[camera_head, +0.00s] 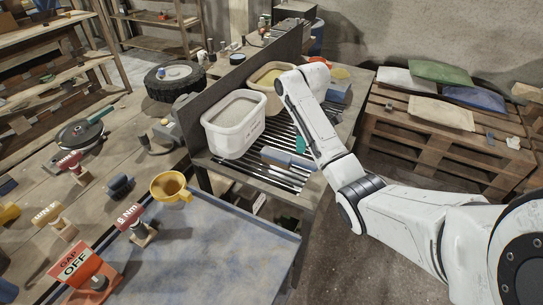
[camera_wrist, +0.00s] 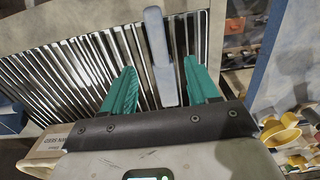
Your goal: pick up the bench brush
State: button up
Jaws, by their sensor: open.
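A long blue-grey piece that looks like the bench brush (camera_head: 277,157) lies on the slatted metal rack, just right of the white tub. In the wrist view the brush (camera_wrist: 157,45) is a narrow, rounded bar running lengthwise between the fingers; bristles cannot be made out. My gripper (camera_wrist: 161,68) is open, with one teal finger on each side of the bar and a gap on both sides. In the head view my arm hides most of the gripper (camera_head: 300,145); only a bit of teal shows beside the brush. I cannot tell its height above the rack.
A white tub (camera_head: 234,128) stands left of the brush, with a second tub (camera_head: 270,75) behind it. A dark upright panel (camera_head: 215,92) backs the rack. A yellow mug (camera_head: 171,189) stands by the blue bench top (camera_head: 210,255). A pallet stack (camera_head: 430,130) is at right.

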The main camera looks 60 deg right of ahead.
aim_at(301, 160)
jog(key=f, duration=0.7)
jog(key=f+p, duration=0.1)
jog(key=f, duration=0.2)
jog(key=shift+w+d+f, duration=0.15)
jog(key=shift+w+f, duration=0.1)
jog(key=shift+f, duration=0.05)
grip_shut()
jog(key=shift+r, duration=0.15)
dwell(0.3)
